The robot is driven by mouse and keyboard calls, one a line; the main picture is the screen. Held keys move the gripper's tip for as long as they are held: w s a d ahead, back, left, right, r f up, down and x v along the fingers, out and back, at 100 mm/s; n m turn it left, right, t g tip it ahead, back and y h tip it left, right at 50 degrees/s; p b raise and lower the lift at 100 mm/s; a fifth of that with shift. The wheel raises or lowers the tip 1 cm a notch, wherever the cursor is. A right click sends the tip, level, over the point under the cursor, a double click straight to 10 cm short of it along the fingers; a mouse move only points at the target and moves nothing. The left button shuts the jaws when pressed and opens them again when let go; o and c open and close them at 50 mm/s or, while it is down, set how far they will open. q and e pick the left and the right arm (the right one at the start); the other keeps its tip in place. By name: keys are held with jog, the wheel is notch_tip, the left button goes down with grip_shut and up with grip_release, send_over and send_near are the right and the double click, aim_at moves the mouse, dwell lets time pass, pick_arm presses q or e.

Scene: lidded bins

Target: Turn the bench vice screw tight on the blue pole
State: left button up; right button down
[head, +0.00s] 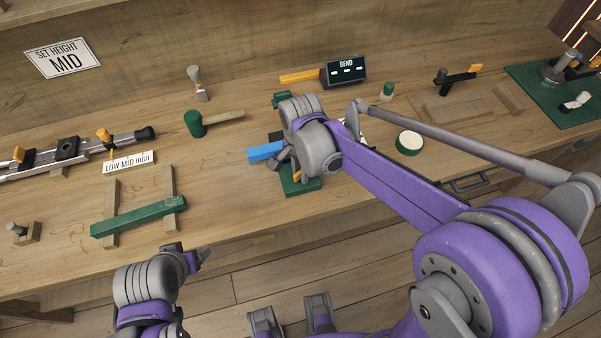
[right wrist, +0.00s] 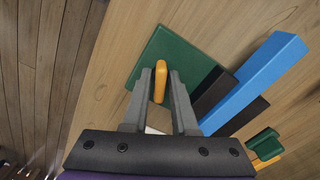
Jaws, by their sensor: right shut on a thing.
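The blue pole (head: 265,151) lies across the bench vice and sticks out to its left. The right wrist view shows the blue pole (right wrist: 266,80) between dark vice jaws (right wrist: 214,92). The green vice base (head: 302,187) is partly hidden by my right arm. My right gripper (head: 291,166) is down at the vice's front. In the right wrist view, my right gripper (right wrist: 159,80) is shut on the orange screw handle (right wrist: 160,72), which stands between its fingers. My left gripper (head: 190,256) hangs empty before the bench edge; its finger gap is unclear.
A green mallet (head: 195,123) lies behind left. A green bar (head: 140,216) rests on two wooden strips. A display reading BEND (head: 346,69) stands behind the vice. A round green-edged tin (head: 409,143) is to the right. Bare bench lies left of the vice.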

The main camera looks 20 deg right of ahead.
jog(key=shift+m, duration=0.7)
jog(key=m, duration=0.4)
jog(key=shift+m, duration=0.7)
jog(key=m, duration=0.2)
jog(key=shift+m, duration=0.3)
